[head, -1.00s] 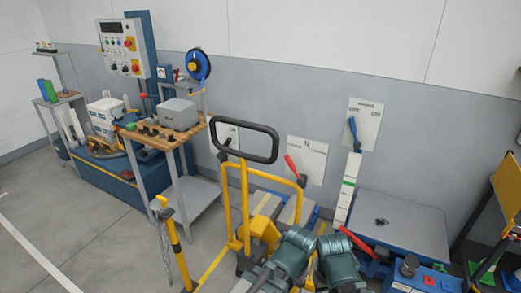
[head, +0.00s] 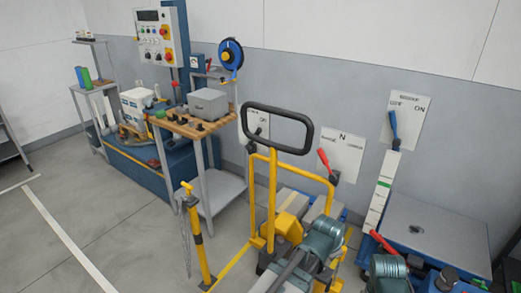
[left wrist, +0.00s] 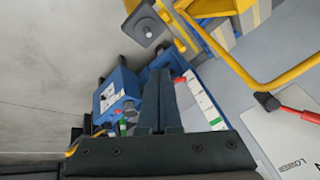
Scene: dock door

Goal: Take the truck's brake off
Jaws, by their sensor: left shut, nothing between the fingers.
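The yellow truck frame (head: 271,200) with its black loop handle (head: 278,128) stands in the middle. A red lever (head: 324,162) with a black base appears at the frame's right corner, before a plate marked N; it also shows in the left wrist view (left wrist: 298,113). A second red lever (head: 382,242) is low at the right. I cannot tell which is the truck's brake. My left gripper (left wrist: 165,82) is shut and empty, apart from the upper red lever. Its fingers are not clear in the head view. My right gripper is not visible.
A blue lever (head: 393,124) is on a wall plate marked OFF and ON. A blue-sided box with a grey top (head: 430,222) stands at right. A yellow post with chain (head: 197,240) stands left of the truck. The floor at left (head: 110,235) is clear.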

